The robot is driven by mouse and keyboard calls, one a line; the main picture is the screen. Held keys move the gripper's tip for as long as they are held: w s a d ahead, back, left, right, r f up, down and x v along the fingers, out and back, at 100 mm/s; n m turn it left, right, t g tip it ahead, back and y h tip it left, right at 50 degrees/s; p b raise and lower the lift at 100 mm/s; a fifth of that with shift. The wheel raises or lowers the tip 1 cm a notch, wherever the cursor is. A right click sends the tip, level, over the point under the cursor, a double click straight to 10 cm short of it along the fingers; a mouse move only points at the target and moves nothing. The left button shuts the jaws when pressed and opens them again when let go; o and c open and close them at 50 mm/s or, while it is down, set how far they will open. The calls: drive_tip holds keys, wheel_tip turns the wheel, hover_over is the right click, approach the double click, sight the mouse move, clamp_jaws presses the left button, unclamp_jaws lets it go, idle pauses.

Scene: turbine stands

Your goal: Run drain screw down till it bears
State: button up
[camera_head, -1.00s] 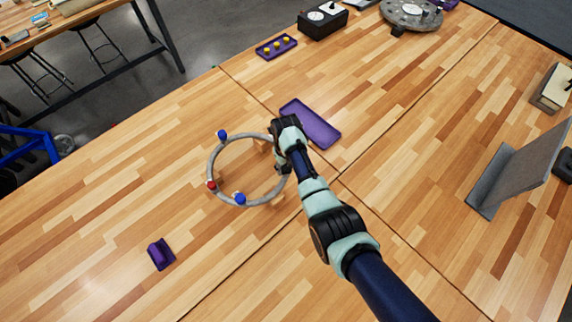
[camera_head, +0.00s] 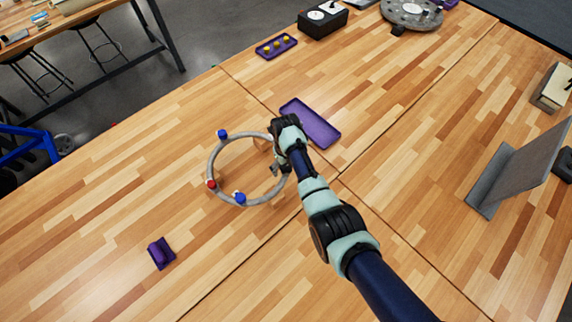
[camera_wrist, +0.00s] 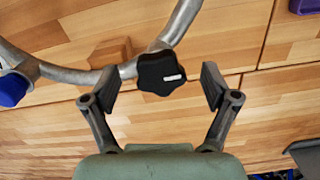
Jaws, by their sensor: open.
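A grey ring-shaped pipe (camera_head: 211,160) stands over the wooden table, with blue and red knobs on it. In the wrist view a black lobed knob with a white mark (camera_wrist: 161,72) sits on the pipe (camera_wrist: 75,74); it looks like the drain screw. My gripper (camera_wrist: 158,86) is open, with one finger on each side of the black knob and visible gaps to both. In the head view my gripper (camera_head: 279,165) is at the right side of the ring, and my arm hides the black knob there.
One blue knob (camera_head: 222,134) is at the ring's back, another blue knob (camera_head: 240,198) at its front, and a red knob (camera_head: 211,184) at its left. An empty purple tray (camera_head: 312,124) lies behind my wrist. A small purple holder (camera_head: 161,253) lies front left.

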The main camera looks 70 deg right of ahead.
drive_tip(key=shift+r+p, duration=2.5)
drive_tip(key=shift+r, duration=0.1)
drive_tip(key=shift+f, duration=0.1)
drive_tip(key=w+a+r+n+t+h, duration=0.1)
drive_tip(key=w+a+r+n+t, duration=0.2)
drive_tip(key=w+a+r+n, duration=0.6)
drive_tip(key=w+a+r+n+t+h, duration=0.25)
drive_tip(key=w+a+r+n, duration=0.3)
drive_tip(key=a+n, duration=0.75)
drive_tip(key=s+a+r+n+t+y, duration=0.1)
drive_tip(key=s+a+r+n+t, duration=0.2)
drive_tip(key=a+r+n, duration=0.5)
drive_tip(key=s+a+r+n+t+y, duration=0.2)
drive_tip(key=s+a+r+n+t, duration=0.2)
drive_tip(key=a+r+n, duration=0.5)
drive_tip(key=a+n, duration=0.2)
drive_tip(key=n, duration=0.2)
